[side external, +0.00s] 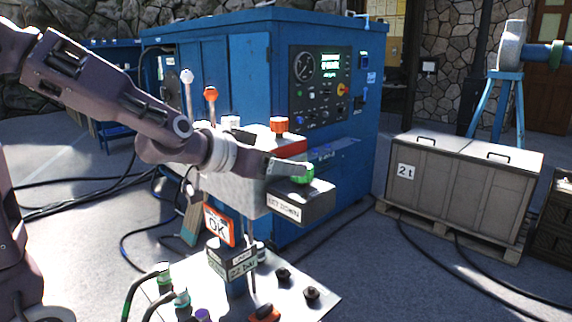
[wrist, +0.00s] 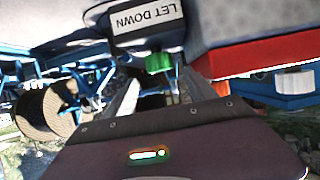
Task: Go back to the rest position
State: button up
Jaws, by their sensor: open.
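My gripper (side external: 290,167) reaches out level in the side external view, with its fingertips at a green knob (side external: 305,174). The knob sits on a grey block labelled "LET DOWN" (side external: 301,206), on the front of a pale control box (side external: 238,188). In the wrist view the green knob (wrist: 158,63) shows between the spread tips of my open gripper (wrist: 160,88). I cannot tell whether a finger touches it. The "LET DOWN" label (wrist: 147,17) appears upside down there. No rest position is marked in view.
Two levers, one white-topped (side external: 187,77) and one orange-topped (side external: 210,94), and a red knob (side external: 279,125) rise near my arm. A blue cabinet (side external: 225,60) stands behind. A lower panel (side external: 215,290) carries hoses. A cable reel (wrist: 48,112) shows in the wrist view.

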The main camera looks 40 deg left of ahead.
jog(key=s+a+f+g+y, duration=0.1)
jog(key=s+a+y, duration=0.1)
jog(key=s, duration=0.3)
jog(key=s+a+n+g+y, duration=0.1)
jog(key=s+a+y, duration=0.15)
jog(key=s, duration=0.35)
jog(key=s+a+f+g+y, duration=0.1)
jog(key=s+a+y, duration=0.15)
jog(key=s, duration=0.25)
jog(key=s+d+f+g+h, duration=0.4)
jog(key=s+d+g+h, duration=0.1)
jog(key=s+d, duration=0.5)
jog(key=shift+s+d+m+h, duration=0.15)
jog(key=shift+s+m+h, duration=0.25)
jog(key=shift+s+h, duration=0.5)
